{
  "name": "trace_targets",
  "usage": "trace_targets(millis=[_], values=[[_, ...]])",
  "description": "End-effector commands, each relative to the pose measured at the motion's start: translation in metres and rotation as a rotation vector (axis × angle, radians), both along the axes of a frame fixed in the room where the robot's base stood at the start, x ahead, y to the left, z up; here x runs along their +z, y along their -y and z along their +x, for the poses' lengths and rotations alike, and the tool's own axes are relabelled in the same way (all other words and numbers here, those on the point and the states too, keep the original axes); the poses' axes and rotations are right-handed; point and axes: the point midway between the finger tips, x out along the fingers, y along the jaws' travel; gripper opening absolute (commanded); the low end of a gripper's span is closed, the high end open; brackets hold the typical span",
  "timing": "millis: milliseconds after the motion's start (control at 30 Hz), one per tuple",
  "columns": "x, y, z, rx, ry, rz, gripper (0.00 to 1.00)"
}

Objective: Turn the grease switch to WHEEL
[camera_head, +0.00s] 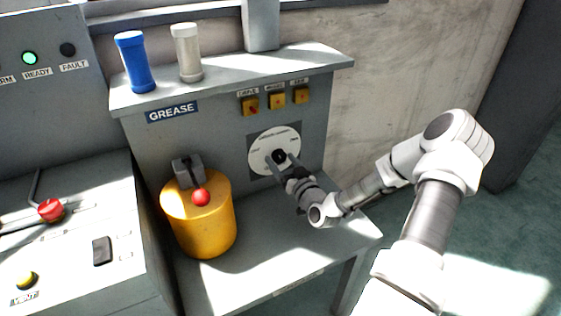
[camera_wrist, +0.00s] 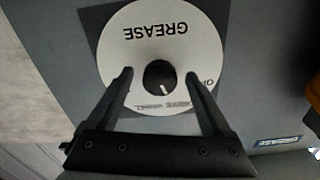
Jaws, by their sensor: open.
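The grease switch is a white round dial plate (camera_head: 268,138) with a dark knob on the grey GREASE panel. In the wrist view the dial (camera_wrist: 140,30) shows upside down, with GREASE at its far edge and small lettering near the bottom, partly covered. Its black knob (camera_wrist: 160,75) has a white pointer line toward the bottom of that view, slightly right. My gripper (camera_head: 281,161) is at the dial, and in the wrist view its fingers (camera_wrist: 158,76) are open, one on each side of the knob, with visible gaps. Whether they touch the plate is unclear.
A yellow drum (camera_head: 207,225) with a red ball-topped lever stands left of the dial on the bench (camera_head: 275,235). Three yellow labelled units (camera_head: 277,101) sit above the dial. A blue cylinder (camera_head: 134,62) and a pale cylinder (camera_head: 187,53) stand on the shelf.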

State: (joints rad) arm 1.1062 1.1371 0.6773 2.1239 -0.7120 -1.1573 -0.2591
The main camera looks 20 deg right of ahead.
Motion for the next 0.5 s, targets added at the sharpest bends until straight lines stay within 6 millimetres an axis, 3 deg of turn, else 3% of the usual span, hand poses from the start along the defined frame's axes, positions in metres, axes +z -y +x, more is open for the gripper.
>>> trace_targets(millis=[133, 433, 500], values=[[0.0002, -0.0007, 0.0104, 0.001, 0.001, 0.001, 0.84], [0.0004, -0.0007, 0.0122, 0.0, 0.0, 0.001, 0.84], [0.0004, -0.0007, 0.0121, 0.0, 0.0, 0.001, 0.71]])
